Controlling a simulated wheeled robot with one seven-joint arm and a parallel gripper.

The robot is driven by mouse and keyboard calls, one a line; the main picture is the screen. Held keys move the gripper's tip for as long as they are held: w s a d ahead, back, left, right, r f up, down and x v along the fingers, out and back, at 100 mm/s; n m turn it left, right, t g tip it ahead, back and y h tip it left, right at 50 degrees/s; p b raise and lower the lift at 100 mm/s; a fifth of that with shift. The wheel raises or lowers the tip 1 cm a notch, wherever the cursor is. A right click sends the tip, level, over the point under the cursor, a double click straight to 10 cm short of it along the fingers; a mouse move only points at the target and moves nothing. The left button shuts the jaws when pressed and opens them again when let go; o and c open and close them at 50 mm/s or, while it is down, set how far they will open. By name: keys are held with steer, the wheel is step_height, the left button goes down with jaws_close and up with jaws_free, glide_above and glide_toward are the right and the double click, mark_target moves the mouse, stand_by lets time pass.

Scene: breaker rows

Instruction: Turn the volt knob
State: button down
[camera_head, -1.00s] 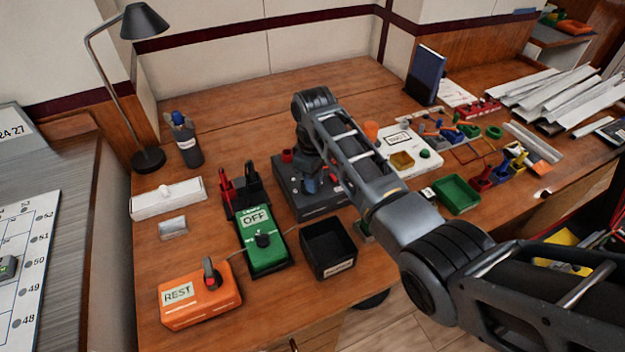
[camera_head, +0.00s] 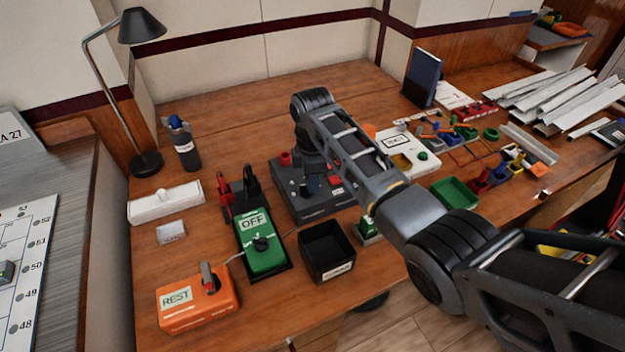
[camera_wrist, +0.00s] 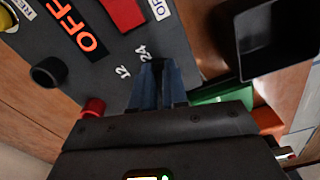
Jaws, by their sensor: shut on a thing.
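A dark grey power box (camera_head: 317,212) stands in the middle of the table in the head view. Its top panel (camera_wrist: 165,50) fills the upper left of the wrist view, with the marks 12 and 24. My gripper (camera_wrist: 157,72) points down at the panel beside these marks, its blue-grey fingers closed together. The knob by the marks is hidden between the fingers, so its pointer cannot be read. In the head view, my gripper (camera_head: 312,187) is over the box, partly hidden by my arm.
On the panel are a black round post (camera_wrist: 48,72), a red one (camera_wrist: 93,107) and a red switch (camera_wrist: 122,12). A black open bin (camera_head: 327,270) and a green OFF unit (camera_head: 262,255) stand close in front. An orange REST box (camera_head: 198,300) is at the front left.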

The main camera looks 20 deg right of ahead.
stand_by(0.5)
steer(key=c, duration=1.1)
jaws_free()
steer(key=shift+c, duration=0.2)
steer(key=shift+r+b, duration=0.5)
steer(key=shift+r, duration=3.45)
